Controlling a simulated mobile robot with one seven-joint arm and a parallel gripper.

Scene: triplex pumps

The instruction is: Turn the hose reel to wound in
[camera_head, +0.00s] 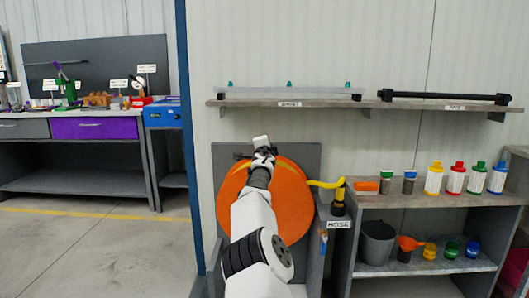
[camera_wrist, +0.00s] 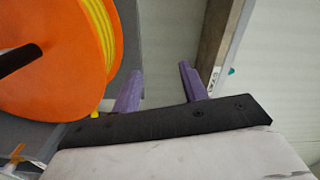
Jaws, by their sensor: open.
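The hose reel (camera_head: 293,213) is a large orange disc against a grey back panel, partly hidden by my arm. In the wrist view the reel (camera_wrist: 55,85) fills the left, with yellow hose (camera_wrist: 100,30) between its orange sides and a dark handle (camera_wrist: 18,58) sticking out from its face. A yellow hose end (camera_head: 325,184) runs right from the reel to a black and yellow nozzle piece (camera_head: 338,203). My gripper (camera_wrist: 160,84) is open, with two purple fingers apart and nothing between them. It is beside the reel, apart from the handle. In the head view its fingertips are not clear.
A shelf unit (camera_head: 400,200) with several bottles and a grey bucket (camera_head: 377,242) stands right of the reel. A wall shelf (camera_head: 370,104) with long bars is above. A blue post (camera_head: 185,120) stands left; open floor (camera_head: 90,250) lies beyond it.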

